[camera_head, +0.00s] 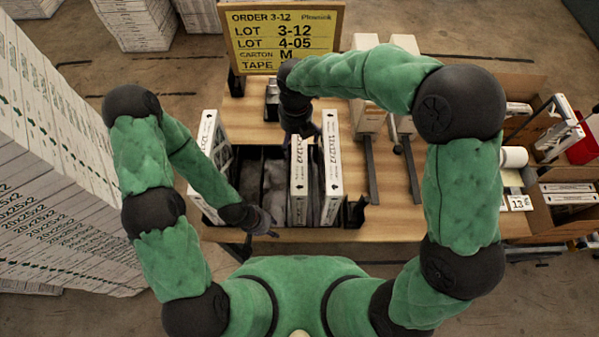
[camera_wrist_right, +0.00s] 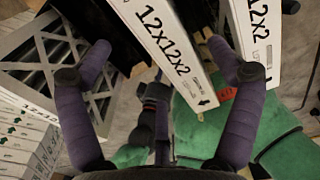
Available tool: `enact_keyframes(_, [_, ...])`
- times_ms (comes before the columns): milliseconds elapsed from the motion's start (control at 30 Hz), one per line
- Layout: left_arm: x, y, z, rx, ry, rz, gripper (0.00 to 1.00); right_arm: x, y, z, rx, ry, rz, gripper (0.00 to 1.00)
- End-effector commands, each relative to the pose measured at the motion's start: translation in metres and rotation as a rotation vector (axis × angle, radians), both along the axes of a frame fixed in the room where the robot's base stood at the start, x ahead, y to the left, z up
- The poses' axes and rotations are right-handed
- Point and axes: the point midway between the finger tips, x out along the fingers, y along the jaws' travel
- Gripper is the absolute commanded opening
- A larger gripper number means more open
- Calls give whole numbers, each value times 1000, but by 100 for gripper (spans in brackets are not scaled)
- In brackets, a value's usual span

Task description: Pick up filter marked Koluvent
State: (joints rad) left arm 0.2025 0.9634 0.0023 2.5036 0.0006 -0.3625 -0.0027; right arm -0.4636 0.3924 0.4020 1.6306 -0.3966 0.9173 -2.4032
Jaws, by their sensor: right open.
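Two upright white filter boxes, the left one (camera_head: 299,180) and the right one (camera_head: 331,165), stand in a dark slotted rack on the table in the head view. Another white filter box (camera_head: 208,135) stands at the rack's left end. No Koluvent name is legible. My right gripper (camera_head: 302,132) is open above the far ends of the two middle boxes. In the right wrist view its fingers (camera_wrist_right: 160,62) are spread, with a filter box (camera_wrist_right: 168,45) marked 12x12x2 showing between them; contact cannot be told. My left gripper (camera_head: 265,230) is low at the table's front edge; its finger opening is unclear.
An order sign (camera_head: 282,38) stands at the table's back. Dark metal bars (camera_head: 371,165) and upright cartons (camera_head: 366,112) are right of the rack. A tape roll (camera_head: 514,156) and open cartons with filters (camera_head: 568,205) are farther right. A tall filter stack (camera_head: 50,170) rises at left.

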Motion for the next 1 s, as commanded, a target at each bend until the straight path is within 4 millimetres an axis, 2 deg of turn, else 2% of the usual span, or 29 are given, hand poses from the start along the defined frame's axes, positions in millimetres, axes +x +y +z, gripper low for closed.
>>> enact_keyframes(33, [0, 0, -9, 0, 0, 0, 40, 0, 1, -10, 0, 1, 1, 91])
enact_keyframes(300, [0, 0, -34, 0, 0, 0, 40, -1, 1, -37, 0, 0, 0, 91])
enact_keyframes(600, [0, 0, -35, 0, 0, 0, 40, -1, 1, -39, 0, 0, 0, 91])
enact_keyframes(633, [0, 0, -35, 0, 0, 0, 40, -1, 1, -39, 0, 0, 0, 88])
enact_keyframes(667, [0, 0, -35, 0, 0, 0, 40, -1, 1, -39, 0, 0, 0, 80])
enact_keyframes(900, [0, 0, -35, 0, 0, 0, 40, -1, 1, -39, 0, 0, 0, 12])
enact_keyframes(933, [0, 0, -35, 0, 0, 0, 40, -1, 1, -39, 0, 1, 0, 6])
enact_keyframes(1000, [0, 0, -35, 0, 0, 0, 40, -1, 1, -39, 0, 0, 0, 6])
